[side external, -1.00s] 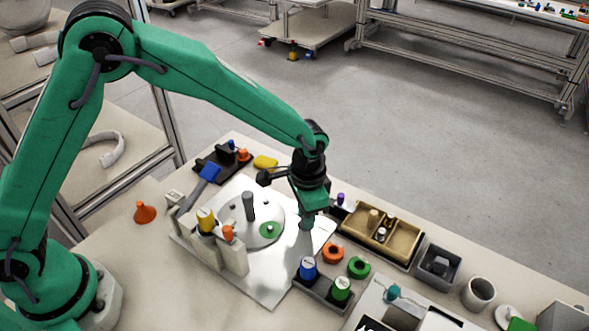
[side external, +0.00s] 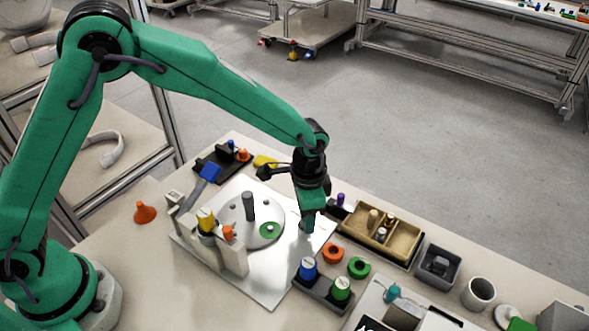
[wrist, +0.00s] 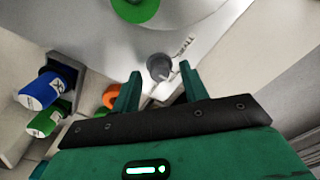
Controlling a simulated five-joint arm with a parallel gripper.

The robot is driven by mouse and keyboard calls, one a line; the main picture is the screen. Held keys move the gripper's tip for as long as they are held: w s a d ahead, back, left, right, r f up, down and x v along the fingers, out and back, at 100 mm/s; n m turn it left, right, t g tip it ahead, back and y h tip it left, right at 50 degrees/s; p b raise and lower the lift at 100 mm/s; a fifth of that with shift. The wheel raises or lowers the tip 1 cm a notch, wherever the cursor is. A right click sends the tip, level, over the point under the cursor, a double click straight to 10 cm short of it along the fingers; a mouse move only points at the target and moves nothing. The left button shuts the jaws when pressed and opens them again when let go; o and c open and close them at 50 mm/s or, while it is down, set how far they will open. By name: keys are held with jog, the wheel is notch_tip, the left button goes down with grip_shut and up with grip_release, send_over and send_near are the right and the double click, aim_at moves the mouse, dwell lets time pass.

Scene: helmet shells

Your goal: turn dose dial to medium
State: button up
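The dose dial looks like a small grey knob (wrist: 159,66) on the metal plate in the wrist view. Printed lettering beside it seems to read "SMALL"; no other dose marking can be made out. My gripper (wrist: 160,71) is open, with one green finger on each side of the knob in the picture. I cannot tell whether either finger touches it. In the side view my gripper (side external: 307,224) points down over the right part of the metal plate (side external: 262,285) and mostly hides the knob.
A round disc with a grey post (side external: 249,206) and green spot stands left of my gripper. Blue (side external: 308,268) and green (side external: 341,289) capped bottles, an orange ring (side external: 333,253), a green ring (side external: 359,267) and a tan tray (side external: 404,250) lie close on the right.

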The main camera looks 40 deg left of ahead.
jog(key=shift+r, duration=0.1)
jog(key=shift+r, duration=3.75)
jog(key=s+a+r+n+t, duration=0.1)
jog(key=s+a+r+n, duration=0.1)
jog(key=s+a+r, duration=0.35)
jog(key=s+a+r+n+t, duration=0.2)
jog(key=a+r, duration=0.6)
jog(key=a, duration=0.1)
jog(key=s+a+r+n+t, duration=0.1)
jog(key=s+a+n+t, duration=0.1)
jog(key=s+a+n, duration=0.3)
jog(key=s+a, duration=0.4)
jog(key=s, duration=0.3)
jog(key=shift+s+a+r+t, duration=0.2)
jog(key=shift+s+r+t, duration=0.05)
jog(key=shift+s+t, duration=0.1)
